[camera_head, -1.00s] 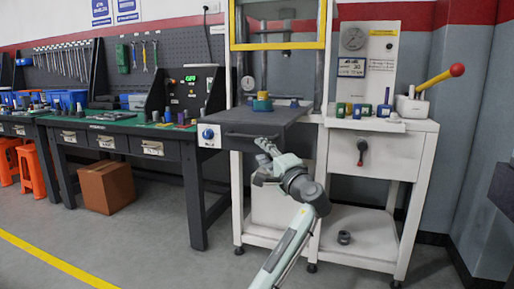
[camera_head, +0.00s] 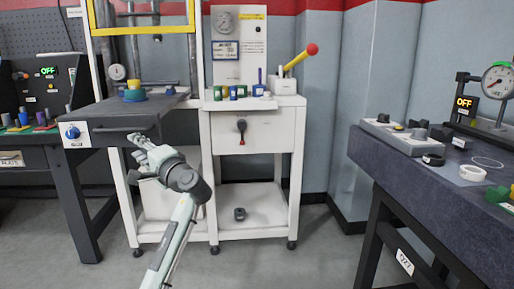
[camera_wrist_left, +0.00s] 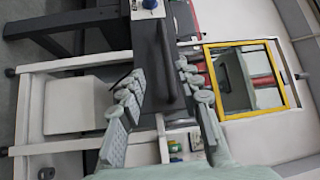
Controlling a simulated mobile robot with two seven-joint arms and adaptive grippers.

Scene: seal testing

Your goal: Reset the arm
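My left gripper (camera_head: 134,157) is in front of the dark press bench (camera_head: 130,108), close to its front handle (camera_head: 118,129). Its pale fingers are spread. In the left wrist view the left gripper (camera_wrist_left: 160,70) is open, with the dark handle (camera_wrist_left: 168,75) appearing between the fingers. I see no held thing; whether a finger touches the handle I cannot tell. The left arm reaches up from the bottom of the head view. My right gripper is not in view.
A white stand (camera_head: 257,131) with a red-knobbed lever (camera_head: 300,60) is right of the gripper. A dark test table (camera_head: 410,180) with a gauge (camera_head: 498,82) is at the right. A yellow-framed guard (camera_head: 140,29) rises above the bench. Open floor lies between stand and table.

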